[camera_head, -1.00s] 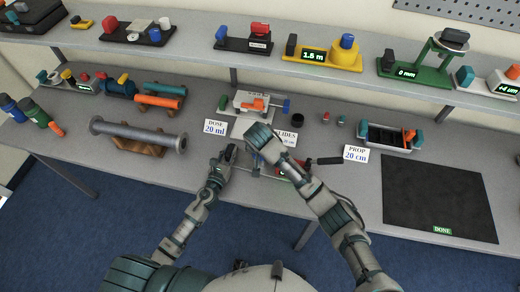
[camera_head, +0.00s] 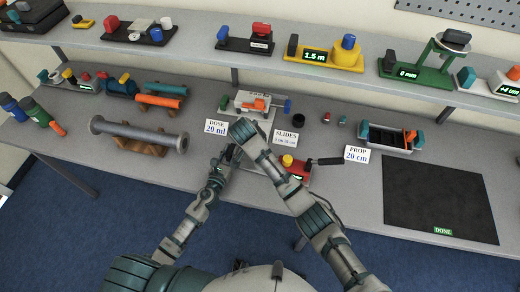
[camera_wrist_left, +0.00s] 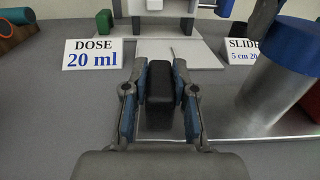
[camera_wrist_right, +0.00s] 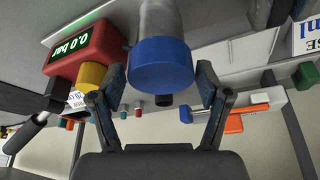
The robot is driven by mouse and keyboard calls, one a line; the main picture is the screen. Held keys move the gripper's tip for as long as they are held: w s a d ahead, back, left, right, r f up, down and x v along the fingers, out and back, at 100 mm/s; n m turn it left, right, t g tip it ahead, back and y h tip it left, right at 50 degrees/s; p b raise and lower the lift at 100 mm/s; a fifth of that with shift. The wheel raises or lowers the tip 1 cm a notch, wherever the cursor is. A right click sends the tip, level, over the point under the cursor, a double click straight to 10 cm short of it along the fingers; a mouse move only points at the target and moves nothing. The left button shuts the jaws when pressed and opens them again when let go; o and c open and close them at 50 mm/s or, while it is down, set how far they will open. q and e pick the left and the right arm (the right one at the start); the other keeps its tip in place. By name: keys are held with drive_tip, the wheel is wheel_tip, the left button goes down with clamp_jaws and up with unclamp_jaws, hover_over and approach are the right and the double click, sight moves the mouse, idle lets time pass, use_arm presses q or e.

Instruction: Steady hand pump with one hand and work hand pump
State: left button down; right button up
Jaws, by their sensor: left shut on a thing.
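The hand pump has a red body (camera_head: 297,170) with a yellow cap and a black-ended lever (camera_head: 328,161). Its display reads 0.0 bar in the right wrist view (camera_wrist_right: 85,45). A metal cylinder with a blue top (camera_wrist_right: 160,65) stands beside the red body; it also shows in the left wrist view (camera_wrist_left: 290,65). My left gripper (camera_head: 230,155) is shut on an upright black block (camera_wrist_left: 162,90) left of the cylinder. My right gripper (camera_wrist_right: 160,85) is open, its fingers spread around the line of the blue top. Contact there cannot be told. My right arm hides much of the pump from the head.
Cards reading DOSE 20 ml (camera_head: 215,130), SLIDES (camera_head: 285,136) and PROP 20 cm (camera_head: 357,154) stand close by. A white device with an orange part (camera_head: 254,103) is behind the pump. A black mat (camera_head: 438,197) lies clear at right.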

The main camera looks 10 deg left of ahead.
drive_tip(key=shift+o, duration=0.4)
drive_tip(key=v, duration=0.6)
drive_tip(key=shift+w+a+r, duration=0.1)
drive_tip(key=shift+a+r, duration=0.1)
drive_tip(key=shift+r, duration=0.1)
drive_tip(key=shift+s+r, duration=0.3)
drive_tip(key=shift+r, duration=0.05)
drive_tip(key=shift+o, duration=0.2)
drive_tip(key=shift+d+r+n, duration=0.2)
drive_tip(key=shift+r+n, duration=0.05)
drive_tip(key=shift+n, duration=0.25)
use_arm(q)
drive_tip(key=shift+d, duration=0.1)
use_arm(e)
wheel_tip(320, 180, up, 3)
drive_tip(key=s+d+n+y, duration=0.2)
drive_tip(key=d+n+y, duration=0.1)
drive_tip(key=n, duration=0.5)
drive_tip(key=x, duration=0.7)
drive_tip(key=a+x, duration=0.1)
drive_tip(key=x, duration=0.3)
drive_tip(key=shift+w+f, duration=0.1)
drive_tip(key=shift+w, duration=0.3)
